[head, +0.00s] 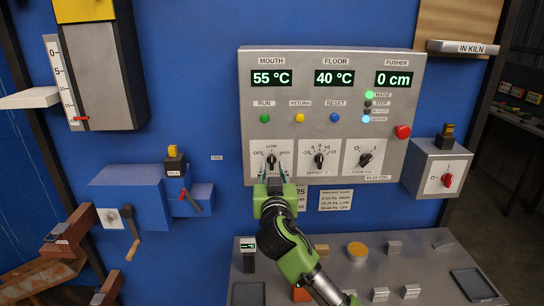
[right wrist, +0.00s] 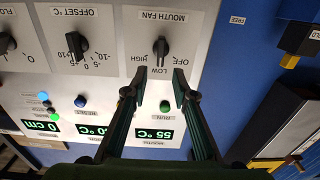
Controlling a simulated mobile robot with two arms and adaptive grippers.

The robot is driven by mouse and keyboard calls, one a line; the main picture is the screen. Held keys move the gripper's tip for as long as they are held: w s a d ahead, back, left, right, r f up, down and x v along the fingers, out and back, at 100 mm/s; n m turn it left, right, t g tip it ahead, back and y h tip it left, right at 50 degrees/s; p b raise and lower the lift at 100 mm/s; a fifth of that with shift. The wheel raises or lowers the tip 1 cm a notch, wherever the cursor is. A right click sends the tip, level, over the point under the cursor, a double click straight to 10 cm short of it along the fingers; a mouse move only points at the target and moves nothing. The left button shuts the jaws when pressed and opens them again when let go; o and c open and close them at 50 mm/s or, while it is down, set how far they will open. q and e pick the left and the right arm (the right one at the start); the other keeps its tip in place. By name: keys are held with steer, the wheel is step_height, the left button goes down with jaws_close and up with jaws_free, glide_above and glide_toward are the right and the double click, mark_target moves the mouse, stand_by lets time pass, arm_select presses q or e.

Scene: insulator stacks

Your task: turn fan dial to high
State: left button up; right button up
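The fan dial (head: 271,160) is a black pointer knob on a white plate at the lower left of the grey control panel. Its plate reads OFF, LOW and HIGH. It also shows in the right wrist view (right wrist: 161,47), upside down, with MOUTH FAN printed by it. The knob stands upright, in line with LOW. My right gripper (head: 273,177) is just below the dial in the head view. In the right wrist view its two fingers (right wrist: 160,85) are apart, with nothing between them, and the knob shows beyond their tips. Contact is not visible. My left gripper is not in view.
The offset dial (head: 319,160) and another dial (head: 366,160) sit right of the fan dial. A red button (head: 403,132) and a grey switch box (head: 437,168) are farther right. A blue block with a lever (head: 187,190) is left. A grey desk (head: 330,268) juts out below.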

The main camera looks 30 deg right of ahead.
mark_target(272, 159)
steer(key=shift+p+x, duration=0.65)
steer(key=shift+x, duration=1.95)
steer(key=shift+a, duration=0.1)
jaws_close()
